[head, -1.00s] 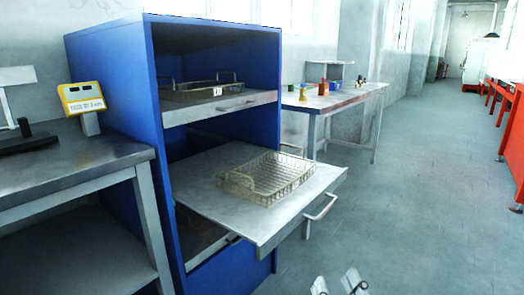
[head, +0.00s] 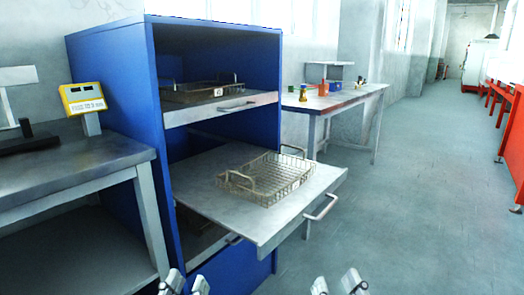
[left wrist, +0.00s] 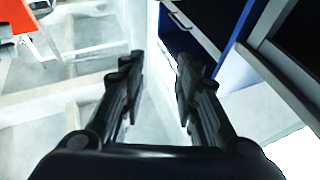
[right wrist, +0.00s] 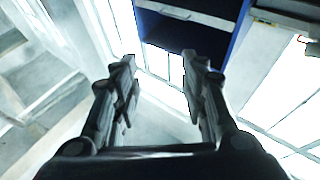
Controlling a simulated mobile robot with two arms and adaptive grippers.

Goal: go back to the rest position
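My left gripper (head: 185,283) shows at the bottom edge of the head view, in front of the blue cabinet. Its two fingers stand apart with nothing between them, as the left wrist view (left wrist: 158,75) also shows. My right gripper (head: 338,284) is at the bottom edge further right, over the floor. Its fingers are apart and empty, also in the right wrist view (right wrist: 160,75). Both grippers are clear of the cabinet and its shelves. Most of both arms is out of the head view.
A blue cabinet (head: 115,120) has a pulled-out shelf (head: 275,222) bearing a wire basket (head: 265,180). Another basket (head: 200,92) sits on the upper shelf. A metal bench (head: 70,172) with a yellow display (head: 83,98) is at left, a table (head: 350,97) behind. Floor at right is free.

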